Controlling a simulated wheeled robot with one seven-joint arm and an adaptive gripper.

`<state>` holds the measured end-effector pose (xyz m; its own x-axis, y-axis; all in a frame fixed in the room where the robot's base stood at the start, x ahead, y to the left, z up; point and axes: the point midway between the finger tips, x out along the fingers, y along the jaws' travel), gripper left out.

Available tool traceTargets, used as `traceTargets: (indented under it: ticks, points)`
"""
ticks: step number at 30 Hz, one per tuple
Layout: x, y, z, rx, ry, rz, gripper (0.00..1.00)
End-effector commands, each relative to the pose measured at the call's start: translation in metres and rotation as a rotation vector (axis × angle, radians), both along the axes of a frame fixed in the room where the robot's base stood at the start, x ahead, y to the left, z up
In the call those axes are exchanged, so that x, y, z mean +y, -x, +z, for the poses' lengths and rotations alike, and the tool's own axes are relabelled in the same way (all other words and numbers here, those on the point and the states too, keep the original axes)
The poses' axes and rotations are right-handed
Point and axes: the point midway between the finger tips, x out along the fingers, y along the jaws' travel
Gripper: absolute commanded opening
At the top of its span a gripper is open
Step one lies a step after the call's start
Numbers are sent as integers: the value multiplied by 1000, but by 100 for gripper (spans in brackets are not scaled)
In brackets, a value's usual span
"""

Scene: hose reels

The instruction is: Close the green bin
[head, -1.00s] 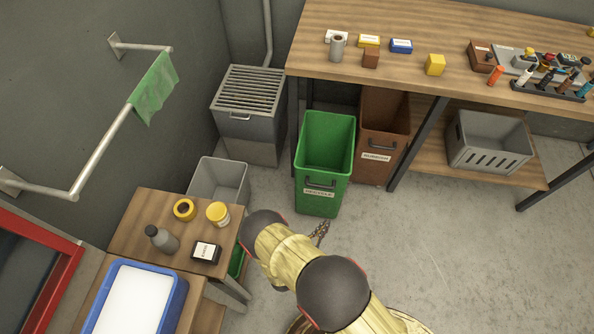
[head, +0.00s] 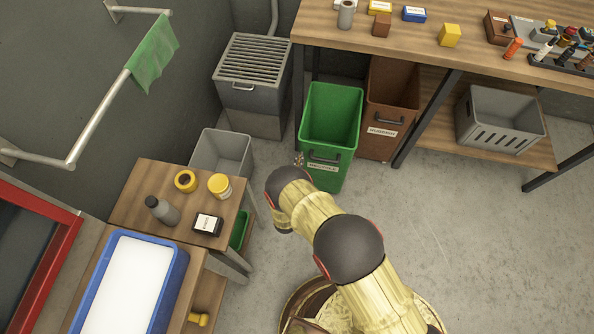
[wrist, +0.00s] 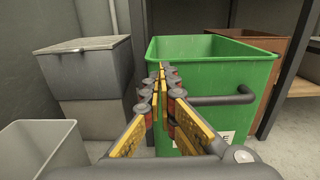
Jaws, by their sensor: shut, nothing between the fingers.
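The green bin (head: 342,175) stands upright on the floor under the front edge of the long bench, with its top open. A dark handle (wrist: 225,99) and a white label are on its front. No lid shows over its opening. My gripper (wrist: 163,70) is shut and empty. In the wrist view its fingers point at the bin's front left side and overlap its left edge. In the head view my gripper (head: 298,160) shows small at the bin's left front corner. I cannot tell whether it touches the bin. My arm hides part of the bin's lower front.
A brown bin (head: 385,143) stands close on the right. A grey grilled metal box (head: 252,95) and an open grey bin (head: 220,150) stand to the left. A small wooden table (head: 150,190) is at front left. Floor (head: 450,240) on the right is clear.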

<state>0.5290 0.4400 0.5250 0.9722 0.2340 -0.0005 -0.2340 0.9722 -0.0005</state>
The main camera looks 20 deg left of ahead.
Motion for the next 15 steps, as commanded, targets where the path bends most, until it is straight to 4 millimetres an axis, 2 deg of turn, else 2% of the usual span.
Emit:
traceTargets:
  ticks: [1, 6, 10, 15]
  points:
    - [1, -11, -2, -1, -2, -3, 0]
    - [8, -36, -2, -1, -1, -1, 0]
    - [11, -48, -1, -1, -1, -2, 0]
    - [13, -53, 0, 0, 0, 0, 0]
